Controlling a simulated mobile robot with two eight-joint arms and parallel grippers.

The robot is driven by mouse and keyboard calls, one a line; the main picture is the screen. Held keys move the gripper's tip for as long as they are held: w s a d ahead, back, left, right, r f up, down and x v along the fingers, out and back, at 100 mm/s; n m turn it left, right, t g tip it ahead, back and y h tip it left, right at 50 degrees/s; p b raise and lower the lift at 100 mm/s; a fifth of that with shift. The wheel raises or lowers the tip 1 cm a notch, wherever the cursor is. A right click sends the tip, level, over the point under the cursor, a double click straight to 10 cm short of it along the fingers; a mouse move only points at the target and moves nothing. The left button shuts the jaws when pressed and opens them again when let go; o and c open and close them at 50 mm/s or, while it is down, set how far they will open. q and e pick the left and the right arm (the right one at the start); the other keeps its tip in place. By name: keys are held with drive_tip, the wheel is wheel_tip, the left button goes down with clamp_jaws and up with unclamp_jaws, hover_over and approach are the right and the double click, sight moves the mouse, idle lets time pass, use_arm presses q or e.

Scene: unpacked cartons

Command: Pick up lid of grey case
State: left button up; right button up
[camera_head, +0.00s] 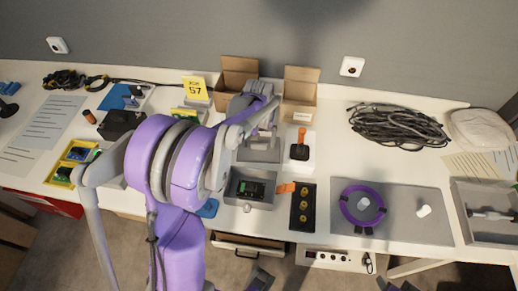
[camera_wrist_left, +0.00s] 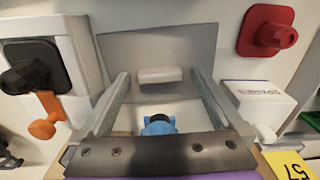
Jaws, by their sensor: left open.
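The grey lid (camera_head: 260,155) lies flat on the table behind the open grey case (camera_head: 232,188), which holds a dark device with green on it. In the left wrist view the lid (camera_wrist_left: 118,50) is a grey plate with a pale raised handle (camera_wrist_left: 160,75). My left gripper (camera_head: 262,131) is over the lid, open, and points down. In the wrist view my left gripper's fingers (camera_wrist_left: 160,82) are on either side of the handle, with a gap to it on both sides. A blue object (camera_wrist_left: 159,125) shows between the fingers near the palm. My right gripper is not clearly seen.
A black joystick on a white base (camera_head: 300,152) stands right of the lid. A dark tray with yellow round parts (camera_head: 303,207) is right of the case. Cardboard boxes (camera_head: 300,88) stand behind.

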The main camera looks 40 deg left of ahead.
sight(259, 145)
use_arm(q)
drive_tip(key=c, duration=1.5)
drive_tip(key=shift+r, duration=0.1)
drive_tip(key=shift+s+d+r, duration=0.1)
drive_tip(key=shift+s+r, duration=0.1)
drive_tip(key=shift+r, duration=0.3)
wheel_tip(259, 145, up, 11)
drive_tip(key=p, duration=0.1)
drive_tip(key=s+d, duration=0.3)
drive_tip(key=s, duration=0.2)
drive_tip(key=s+d, duration=0.3)
drive_tip(key=s, duration=0.3)
drive_tip(key=s+d, duration=0.3)
drive_tip(key=s, duration=0.3)
drive_tip(key=shift+s+d+f, duration=0.1)
drive_tip(key=shift+d+f, duration=0.15)
drive_tip(key=shift+f, duration=0.05)
